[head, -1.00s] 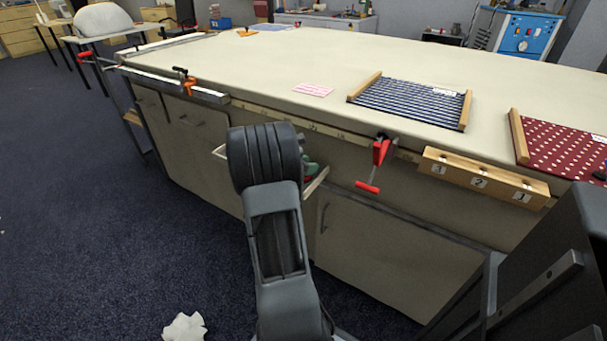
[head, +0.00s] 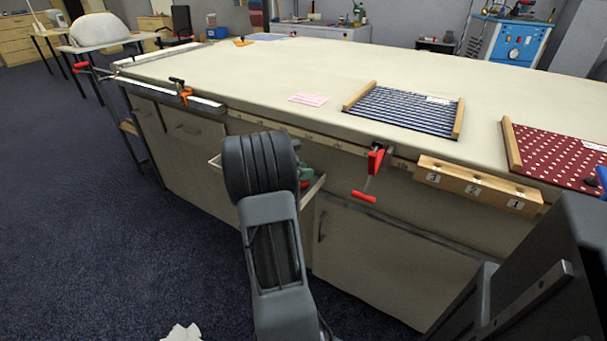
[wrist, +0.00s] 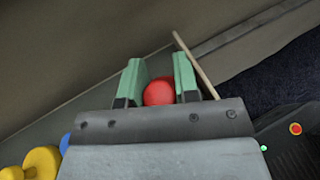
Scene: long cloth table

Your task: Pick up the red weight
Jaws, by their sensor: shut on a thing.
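The red weight (wrist: 159,92) is round and bright red. In the wrist view it sits between the two green fingers of my gripper (wrist: 160,78), which is shut on it. The open drawer (head: 316,188) under the table shows in the head view just right of my arm. In the wrist view a yellow weight (wrist: 40,160) and a blue one (wrist: 65,143) lie at the lower left, apart from my gripper.
A thin drawer wall (wrist: 196,62) stands close to the right finger. A red-handled clamp (head: 375,162) hangs from the table edge right of the drawer, beside a numbered wooden block (head: 477,186). Crumpled paper (head: 183,333) lies on the floor. Open carpet is to the left.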

